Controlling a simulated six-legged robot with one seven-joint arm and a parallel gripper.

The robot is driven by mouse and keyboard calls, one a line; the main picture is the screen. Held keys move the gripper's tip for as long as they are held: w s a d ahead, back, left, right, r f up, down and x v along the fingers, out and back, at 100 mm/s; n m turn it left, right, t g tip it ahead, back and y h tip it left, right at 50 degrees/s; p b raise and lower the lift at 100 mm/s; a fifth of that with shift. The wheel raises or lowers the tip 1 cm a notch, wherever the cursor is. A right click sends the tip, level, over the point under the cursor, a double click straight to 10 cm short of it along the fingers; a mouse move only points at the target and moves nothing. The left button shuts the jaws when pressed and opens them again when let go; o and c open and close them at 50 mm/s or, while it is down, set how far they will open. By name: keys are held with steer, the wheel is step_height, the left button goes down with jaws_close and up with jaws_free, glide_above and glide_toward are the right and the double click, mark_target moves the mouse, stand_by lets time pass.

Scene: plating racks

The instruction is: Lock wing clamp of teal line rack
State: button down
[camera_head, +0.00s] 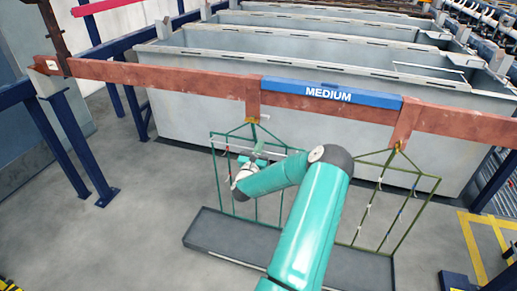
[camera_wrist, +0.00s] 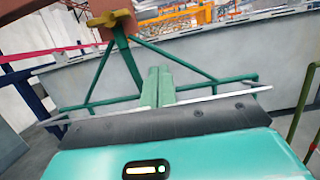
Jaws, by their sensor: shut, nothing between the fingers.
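The teal line rack (camera_head: 216,185) is a green wire frame hanging on the left from a reddish-brown beam. Its top bars also show in the wrist view (camera_wrist: 178,57). The wing clamp (camera_wrist: 107,18) is a small yellow wing-shaped piece at the rack's top hook, at upper left in the wrist view; it is tiny in the head view (camera_head: 254,119). My gripper (camera_wrist: 158,72) is shut and empty, with its light green fingers pressed together. The fingertips are apart from the clamp, below and right of it in the wrist view. The arm hides part of the rack in the head view.
An olive rack (camera_head: 411,218) hangs on the right. The beam (camera_head: 160,77) bears a blue "MEDIUM" label (camera_head: 332,92). A dark tray (camera_head: 222,239) lies below the racks. Grey tanks (camera_head: 190,105) stand behind. Blue posts (camera_head: 75,140) stand at left; the floor there is clear.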

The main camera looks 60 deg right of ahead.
mark_target(265, 116)
steer(key=d+r, duration=0.5)
steer(key=shift+w+d+r, duration=0.2)
steer(key=shift+w+d, duration=0.2)
steer(key=shift+w, duration=0.05)
steer(key=shift+s+r+n+t, duration=0.1)
steer(key=shift+r+n+t, duration=0.3)
steer(key=shift+n, duration=0.6)
steer(key=shift+r+n+t+y, duration=0.4)
steer(key=shift+r+n, duration=0.35)
steer(key=shift+n, duration=1.1)
steer(key=shift+r+n+t+y, duration=0.35)
steer(key=shift+r+n+t, duration=0.3)
steer(key=shift+n, duration=1.15)
steer(key=shift+r+n+t+y, duration=0.35)
steer(key=shift+r+n, duration=0.45)
steer(key=shift+n, duration=1.05)
steer(key=shift+f, duration=0.15)
